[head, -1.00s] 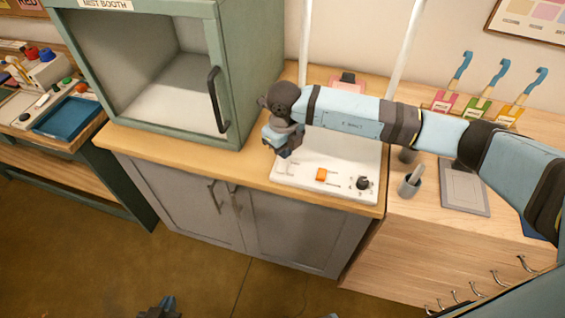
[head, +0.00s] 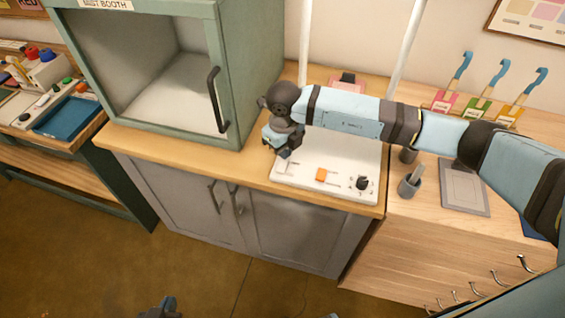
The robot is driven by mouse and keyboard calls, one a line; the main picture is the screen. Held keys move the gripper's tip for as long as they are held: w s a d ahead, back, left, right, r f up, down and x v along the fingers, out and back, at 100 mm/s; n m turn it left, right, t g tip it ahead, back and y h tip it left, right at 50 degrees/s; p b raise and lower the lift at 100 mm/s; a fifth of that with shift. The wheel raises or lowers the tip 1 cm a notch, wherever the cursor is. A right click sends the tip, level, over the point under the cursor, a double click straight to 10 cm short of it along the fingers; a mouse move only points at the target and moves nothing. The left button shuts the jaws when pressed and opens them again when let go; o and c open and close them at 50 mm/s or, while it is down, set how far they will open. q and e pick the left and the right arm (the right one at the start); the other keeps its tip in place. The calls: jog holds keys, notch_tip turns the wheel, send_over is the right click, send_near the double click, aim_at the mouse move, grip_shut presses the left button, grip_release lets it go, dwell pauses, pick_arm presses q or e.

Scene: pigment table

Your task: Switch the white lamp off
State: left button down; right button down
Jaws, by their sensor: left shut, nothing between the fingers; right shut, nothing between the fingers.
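The white lamp has a flat white base (head: 330,190) on the wooden counter and two white uprights (head: 404,40) behind it. On the base's front are a pale switch (head: 283,168) at the left, an orange slider (head: 321,175) and a black knob (head: 362,183). My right gripper (head: 284,152) is shut and empty, pointing down over the left end of the base, just behind the pale switch. I cannot tell whether it touches the base. My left gripper (head: 165,305) is shut and empty, low at the bottom edge over the floor, well away from the lamp.
A green booth (head: 262,70) with a black handle stands left of the lamp. A blue tray (head: 67,117) lies on the far-left bench.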

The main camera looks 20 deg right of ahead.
jog(key=shift+f+b, duration=1.05)
jog(key=shift+f, duration=0.35)
dwell(0.8)
jog(key=shift+r, duration=0.2)
jog(key=shift+r+p, duration=0.55)
jog(key=shift+r, duration=0.05)
jog(key=shift+r+p, duration=1.3)
jog(key=shift+r, duration=1.45)
